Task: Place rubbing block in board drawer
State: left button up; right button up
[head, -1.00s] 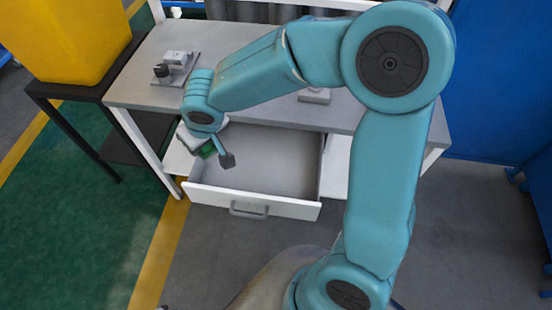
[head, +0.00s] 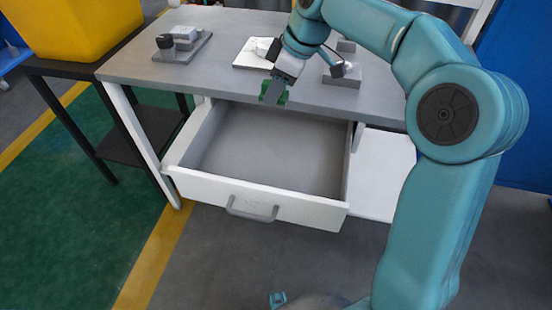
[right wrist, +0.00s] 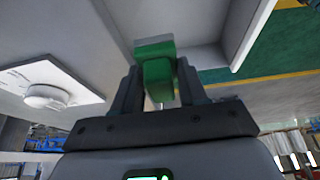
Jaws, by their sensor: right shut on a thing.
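My right gripper (head: 274,93) is shut on the rubbing block (head: 284,98), which is green. In the right wrist view the block (right wrist: 157,70) sits between the two dark fingers and has a grey strip at its outer end. The board drawer (head: 255,193) is pulled out from under the bench and its visible inside is empty. In the head view the block appears over the drawer's back, by the bench's front edge; its exact height is hard to tell. The drawer's pale wall (right wrist: 245,35) also shows in the right wrist view. My left gripper is not in view.
On the grey bench (head: 225,70) stand a grey fixture (head: 183,42) at left, a white plate (head: 250,54) and a grey block-like fixture (head: 342,72). A yellow bin (head: 80,25) stands on a black table at left. A white shelf (head: 380,175) lies right of the drawer.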

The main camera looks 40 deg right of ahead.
notch_tip(320, 180, down, 19)
jog(key=b, duration=0.4)
jog(key=shift+d+r, duration=0.1)
jog(key=shift+r, duration=0.2)
jog(key=shift+b, duration=0.4)
jog(key=o, duration=1.1)
